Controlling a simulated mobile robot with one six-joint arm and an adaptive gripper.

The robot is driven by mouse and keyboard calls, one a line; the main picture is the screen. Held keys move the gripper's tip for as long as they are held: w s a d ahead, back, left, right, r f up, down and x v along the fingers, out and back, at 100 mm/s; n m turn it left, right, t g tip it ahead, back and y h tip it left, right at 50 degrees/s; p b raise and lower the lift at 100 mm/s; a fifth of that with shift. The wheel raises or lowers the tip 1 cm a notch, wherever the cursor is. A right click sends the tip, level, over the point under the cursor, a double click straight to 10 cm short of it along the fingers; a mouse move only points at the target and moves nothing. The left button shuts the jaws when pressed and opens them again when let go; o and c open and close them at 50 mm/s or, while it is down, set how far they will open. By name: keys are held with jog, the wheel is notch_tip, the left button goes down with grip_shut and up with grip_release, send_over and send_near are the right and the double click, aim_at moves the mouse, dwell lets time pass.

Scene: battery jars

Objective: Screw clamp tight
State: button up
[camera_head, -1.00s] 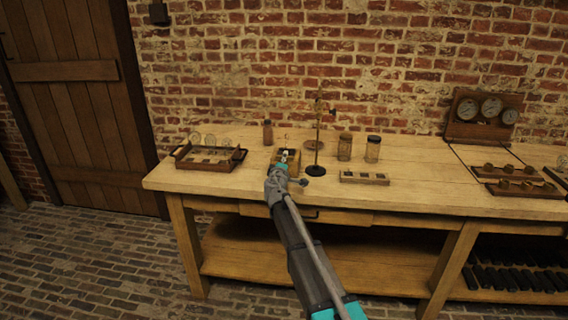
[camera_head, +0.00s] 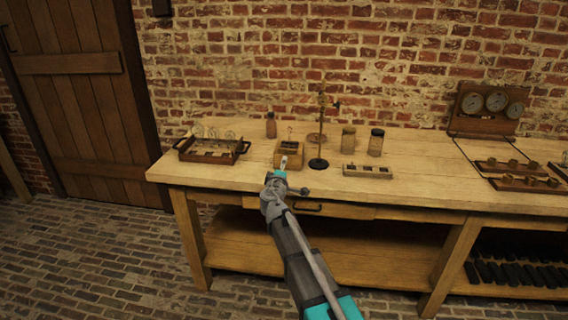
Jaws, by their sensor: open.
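A brass stand (camera_head: 320,130) with a dark round base rises upright from the bench; a small fitting sits high on its rod, which may be the screw clamp, but it is too small to tell. My gripper (camera_head: 283,166) is open, over the front of the bench, left of the stand base and in front of a small wooden box (camera_head: 290,152). No object shows clearly between its fingers. My arm reaches up to it from the bottom of the picture.
On the wooden bench (camera_head: 235,178), a tray with round glass pieces (camera_head: 243,149) stands left. Two jars (camera_head: 347,139) and a low wooden block (camera_head: 367,171) stand right of the stand. A brown bottle (camera_head: 271,126) stands behind the box. A gauge board (camera_head: 488,112) stands far right.

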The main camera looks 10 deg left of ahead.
jog(key=shift+s+a, duration=0.1)
jog(key=shift+s, duration=1.1)
jog(key=s+d+f+m+g+h, duration=0.2)
jog(key=s+d+f+m+g, duration=0.15)
jog(key=d, duration=0.45)
jog(key=s+d+f+m+g+h, duration=0.2)
jog(key=s+d+f+m, duration=0.15)
jog(key=d, duration=0.45)
jog(key=s+d+f+m+g+h, duration=0.2)
jog(key=d+f+m+g, duration=0.15)
jog(key=d, duration=0.35)
jog(key=s+d+f+m+g+y, duration=0.2)
jog(key=s+d+f+g+y, duration=0.15)
jog(key=s, duration=0.65)
jog(key=s+d+f+m+g+y, duration=0.25)
jog(key=s+f+g, duration=0.25)
jog(key=s, duration=0.5)
notch_tip(320, 180, up, 22)
jog(key=p, duration=2.1)
jog(key=shift+s+a+y+p, duration=0.2)
jog(key=shift+a+y+p, duration=0.05)
jog(key=shift+y+p, duration=0.1)
jog(key=shift+g, duration=0.25)
jog(key=shift+c, duration=0.2)
